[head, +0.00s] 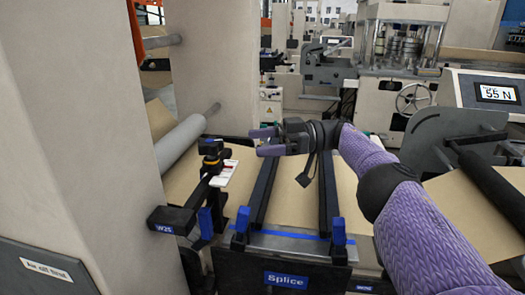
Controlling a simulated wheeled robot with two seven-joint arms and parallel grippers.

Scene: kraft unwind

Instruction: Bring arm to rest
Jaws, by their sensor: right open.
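My right arm (412,215), in a purple knitted sleeve, comes in from the lower right. Its right gripper (262,142) is open and empty, its fingers pointing left. It appears in front of the brown kraft paper web, over the far part of the splice table (287,245). My left gripper is not in view.
A black sensor bracket (212,150) with a white and red tag (224,174) stands left of the gripper. A grey roller (180,143) and beige column (60,130) fill the left. A display reading "55 N" (497,93) and a dark roller (492,180) are right.

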